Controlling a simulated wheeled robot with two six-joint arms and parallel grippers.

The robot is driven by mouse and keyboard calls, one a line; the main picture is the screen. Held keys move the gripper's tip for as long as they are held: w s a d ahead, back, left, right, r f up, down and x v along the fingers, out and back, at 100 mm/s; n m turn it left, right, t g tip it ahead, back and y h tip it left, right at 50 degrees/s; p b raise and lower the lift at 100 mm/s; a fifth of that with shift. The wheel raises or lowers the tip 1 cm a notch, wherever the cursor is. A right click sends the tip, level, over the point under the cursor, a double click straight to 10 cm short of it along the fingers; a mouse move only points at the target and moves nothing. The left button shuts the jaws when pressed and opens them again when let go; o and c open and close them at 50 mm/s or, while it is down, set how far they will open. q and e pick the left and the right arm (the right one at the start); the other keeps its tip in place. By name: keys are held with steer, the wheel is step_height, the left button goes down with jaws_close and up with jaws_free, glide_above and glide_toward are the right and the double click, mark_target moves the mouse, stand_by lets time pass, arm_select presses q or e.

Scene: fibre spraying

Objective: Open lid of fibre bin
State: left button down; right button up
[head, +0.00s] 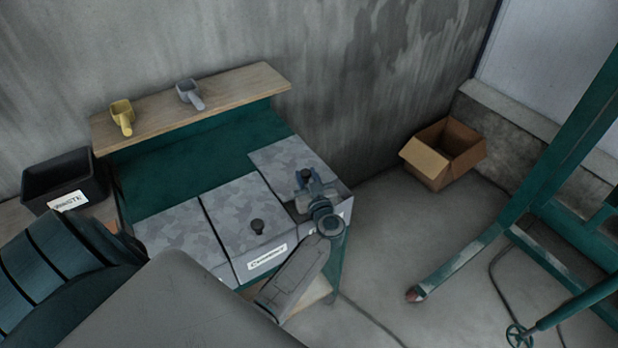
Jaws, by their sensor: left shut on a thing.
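The bench holds a row of grey mottled lids. The right-hand lid (283,156) belongs to a bin whose front label is mostly hidden by my arm, so I cannot read it. My left gripper (305,184) is over this lid, shut on its dark knob (304,174). The lid's back edge lies farther back than that of the middle lid (245,208); I cannot tell how far it is raised. The middle lid, above a "Cement" label, lies flat with its dark knob free. My right gripper is not in view.
A wooden shelf (225,92) behind the bins carries a yellow scoop (121,116) and a grey scoop (190,94). A black waste bin (64,178) stands at left. An open cardboard box (430,164) and green frame (540,185) stand at right, with clear floor between.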

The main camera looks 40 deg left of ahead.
arm_select(q)
steer(key=c, duration=1.4)
jaws_free()
steer(key=shift+f, duration=0.1)
steer(key=shift+c, duration=0.2)
steer(key=o, duration=0.4)
steer(key=shift+c, duration=0.2)
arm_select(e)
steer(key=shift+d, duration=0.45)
arm_select(q)
steer(key=b+v, duration=0.2)
steer(key=v, duration=0.8)
steer(key=shift+f, duration=0.1)
steer(key=shift+s+d, duration=0.2)
steer(key=shift+d, duration=0.1)
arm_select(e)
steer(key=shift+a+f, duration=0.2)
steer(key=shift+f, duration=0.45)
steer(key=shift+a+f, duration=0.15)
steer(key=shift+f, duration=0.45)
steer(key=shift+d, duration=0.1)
